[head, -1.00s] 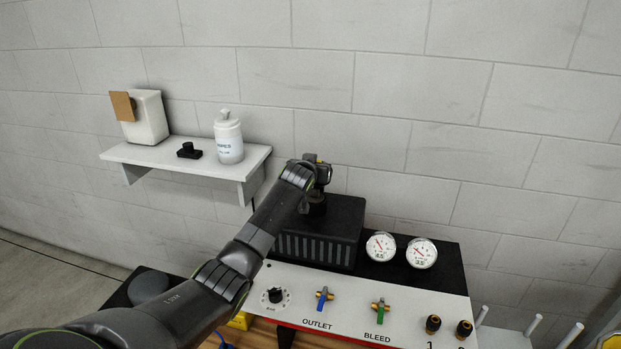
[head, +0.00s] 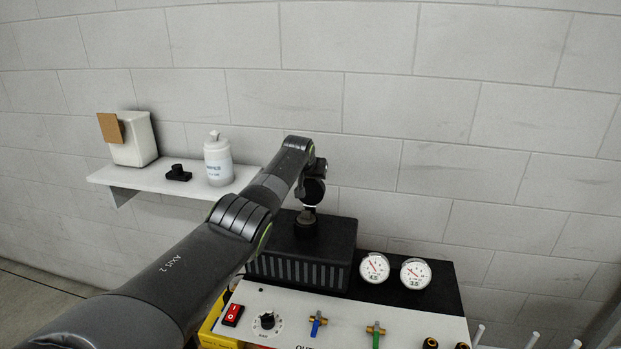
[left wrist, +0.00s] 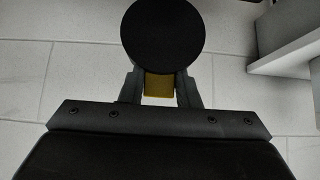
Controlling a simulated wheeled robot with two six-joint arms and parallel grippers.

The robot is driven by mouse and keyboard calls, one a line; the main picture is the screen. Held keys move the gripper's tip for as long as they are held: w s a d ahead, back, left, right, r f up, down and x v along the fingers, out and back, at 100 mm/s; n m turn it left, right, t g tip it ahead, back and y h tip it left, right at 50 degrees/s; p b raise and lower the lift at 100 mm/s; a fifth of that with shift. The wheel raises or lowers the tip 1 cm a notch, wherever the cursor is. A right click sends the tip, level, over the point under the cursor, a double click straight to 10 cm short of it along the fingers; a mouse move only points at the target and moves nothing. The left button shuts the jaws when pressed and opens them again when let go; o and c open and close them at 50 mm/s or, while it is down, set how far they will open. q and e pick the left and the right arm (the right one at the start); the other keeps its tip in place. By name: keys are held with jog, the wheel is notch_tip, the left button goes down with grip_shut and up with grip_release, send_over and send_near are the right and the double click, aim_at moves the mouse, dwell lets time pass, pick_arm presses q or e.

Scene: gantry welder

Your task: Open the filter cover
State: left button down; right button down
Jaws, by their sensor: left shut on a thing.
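A black ribbed box (head: 300,262) stands behind the panel, with a short black round stub (head: 305,222) on top. Above the stub a round black disc, apparently the filter cover (head: 313,191), stands roughly upright. In the left wrist view the cover (left wrist: 162,38) shows as a plain dark disc. My left gripper (left wrist: 159,84) is shut on a yellow tab (left wrist: 158,86) at the disc's edge. In the head view my left gripper (head: 318,170) is just above the box, partly hidden by my wrist. Any hinge is too small to make out. My right gripper is not in view.
A wall shelf (head: 150,180) at the left carries a white bottle (head: 218,160), a white box (head: 133,140) and a small black item (head: 178,173). Two gauges (head: 375,267) stand right of the ribbed box. The front panel (head: 345,318) has valves, a dial and a red switch (head: 233,314).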

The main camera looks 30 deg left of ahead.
pick_arm(q)
jog(key=shift+w+a+r, duration=0.25)
jog(key=shift+w+r, duration=0.4)
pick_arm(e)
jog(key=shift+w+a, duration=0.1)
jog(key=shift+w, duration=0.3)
pick_arm(q)
jog(key=shift+w, duration=0.1)
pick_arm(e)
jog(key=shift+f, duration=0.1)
pick_arm(q)
jog(key=c, duration=1.4)
grip_release()
jog(key=o, duration=0.3)
jog(key=shift+f, duration=0.35)
jog(key=shift+s+d, duration=0.1)
jog(key=shift+s, duration=0.15)
